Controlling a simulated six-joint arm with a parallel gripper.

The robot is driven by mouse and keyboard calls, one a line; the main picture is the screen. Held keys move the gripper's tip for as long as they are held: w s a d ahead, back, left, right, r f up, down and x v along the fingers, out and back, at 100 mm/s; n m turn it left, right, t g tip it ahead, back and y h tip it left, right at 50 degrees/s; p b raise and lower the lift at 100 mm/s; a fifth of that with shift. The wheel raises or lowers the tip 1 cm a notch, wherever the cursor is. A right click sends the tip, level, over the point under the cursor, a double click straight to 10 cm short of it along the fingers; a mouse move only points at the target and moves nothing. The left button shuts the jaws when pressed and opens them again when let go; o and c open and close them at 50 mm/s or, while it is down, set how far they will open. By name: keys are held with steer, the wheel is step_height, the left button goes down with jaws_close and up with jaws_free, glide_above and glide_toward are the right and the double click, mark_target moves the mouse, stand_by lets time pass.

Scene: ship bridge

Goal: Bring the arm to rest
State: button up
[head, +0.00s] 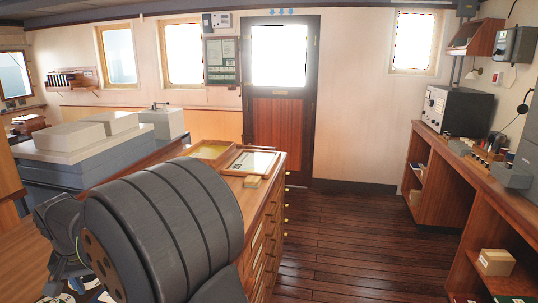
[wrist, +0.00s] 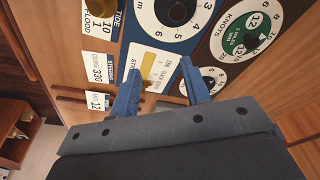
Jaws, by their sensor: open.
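My gripper (wrist: 160,67) shows in the wrist view as two blue fingers, spread apart with nothing held between them. Beyond the fingertips lies a blue panel (wrist: 207,32) with a white dial (wrist: 200,10) and a white-and-yellow card (wrist: 150,66) with printed text. I cannot tell how far the fingertips are from the card.
In the wrist view, a dark panel with a green knots dial (wrist: 240,32) lies right, and number plates (wrist: 96,66) left. In the head view, a drawer cabinet (head: 262,228) stands beside my arm, with a framed tray (head: 236,174) on top. The floor (head: 345,240) to the right is clear.

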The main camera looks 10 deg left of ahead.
steer(key=shift+g+h, duration=0.5)
steer(key=shift+g, duration=0.2)
steer(key=s+f, duration=0.1)
steer(key=f, duration=0.1)
steer(key=s+a+f, duration=0.1)
steer(key=f, duration=0.1)
steer(key=s+f, duration=0.1)
steer(key=f, duration=0.1)
steer(key=shift+a+f, duration=0.2)
steer(key=shift+a, duration=0.15)
steer(key=shift+s+f, duration=0.4)
steer(key=shift+f, duration=0.05)
